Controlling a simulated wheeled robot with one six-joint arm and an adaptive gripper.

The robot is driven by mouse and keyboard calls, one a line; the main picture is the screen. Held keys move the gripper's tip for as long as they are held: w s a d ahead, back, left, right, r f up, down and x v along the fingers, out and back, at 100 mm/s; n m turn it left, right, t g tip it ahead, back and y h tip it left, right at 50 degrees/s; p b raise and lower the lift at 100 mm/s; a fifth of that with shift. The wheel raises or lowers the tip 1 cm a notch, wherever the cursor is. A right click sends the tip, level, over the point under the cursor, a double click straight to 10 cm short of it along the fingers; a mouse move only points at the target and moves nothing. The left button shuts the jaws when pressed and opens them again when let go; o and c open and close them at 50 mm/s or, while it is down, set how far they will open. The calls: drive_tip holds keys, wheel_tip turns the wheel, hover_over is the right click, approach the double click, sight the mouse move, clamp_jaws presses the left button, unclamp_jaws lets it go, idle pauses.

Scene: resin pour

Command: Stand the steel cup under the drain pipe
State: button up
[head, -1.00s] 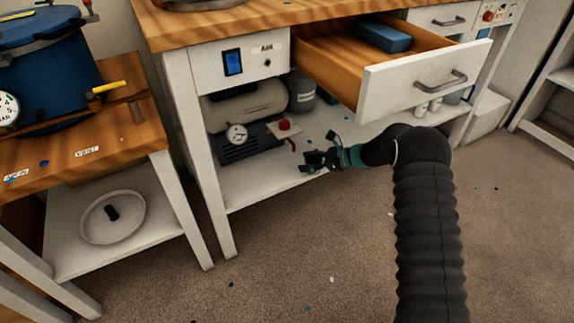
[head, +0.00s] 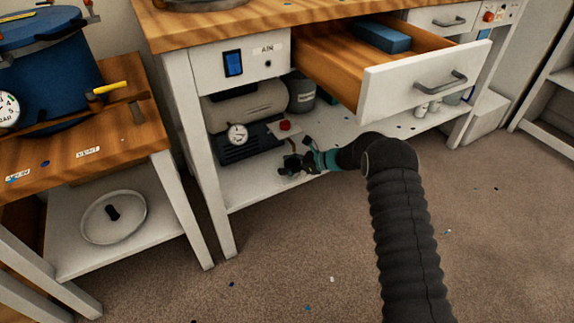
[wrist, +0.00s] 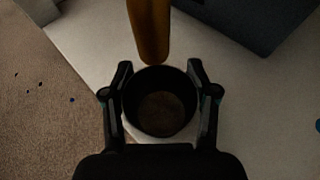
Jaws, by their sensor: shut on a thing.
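The steel cup (wrist: 161,110) is seen from above in the wrist view, dark inside, its round mouth facing the camera. My gripper (wrist: 160,68) is shut on it, one finger on each side. The drain pipe (wrist: 149,28), brass-coloured, comes in from the top of the wrist view. Its end appears at the cup's far rim; I cannot tell the height gap between them. In the head view my gripper (head: 288,169) is low over the bench's lower shelf, in front of the compressor. The cup cannot be made out clearly there.
The compressor (head: 243,103) with a gauge and a red knob (head: 284,125) stands on the white lower shelf (head: 245,190). An open drawer (head: 415,85) juts out above my arm. A bench leg (head: 210,190) stands left of my gripper. The shelf is clear towards that leg.

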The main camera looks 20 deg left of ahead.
drive_tip(key=shift+f, duration=0.1)
drive_tip(key=o, duration=1.2)
drive_tip(key=shift+r, duration=0.25)
drive_tip(key=v, duration=1.2)
